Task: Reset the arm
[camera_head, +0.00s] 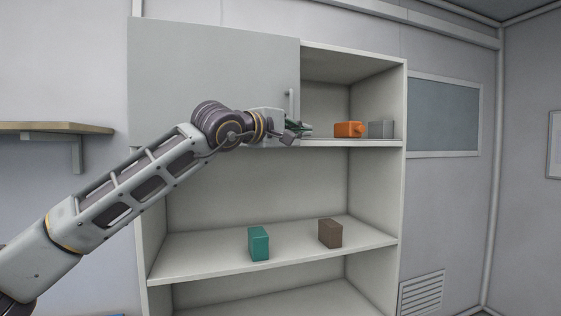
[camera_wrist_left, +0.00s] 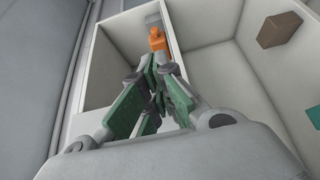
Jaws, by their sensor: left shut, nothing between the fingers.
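My left arm reaches in from the left in the head view. My left gripper (camera_head: 304,129) is in front of the upper shelf, next to the handle (camera_head: 291,104) of the cabinet's sliding door (camera_head: 210,80). I cannot tell whether it touches the handle. In the left wrist view, the green-padded fingers of the left gripper (camera_wrist_left: 158,75) are shut with nothing between them. An orange object (camera_head: 348,129) sits on the upper shelf to the right of the gripper. It also shows beyond the fingertips in the left wrist view (camera_wrist_left: 157,38). My right gripper is not in view.
A grey block (camera_head: 380,129) stands beside the orange object. A teal block (camera_head: 258,243) and a brown block (camera_head: 330,233) stand on the middle shelf (camera_head: 200,265). A wall shelf (camera_head: 50,128) is at the left. The door covers the upper compartment's left part; its right part is open.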

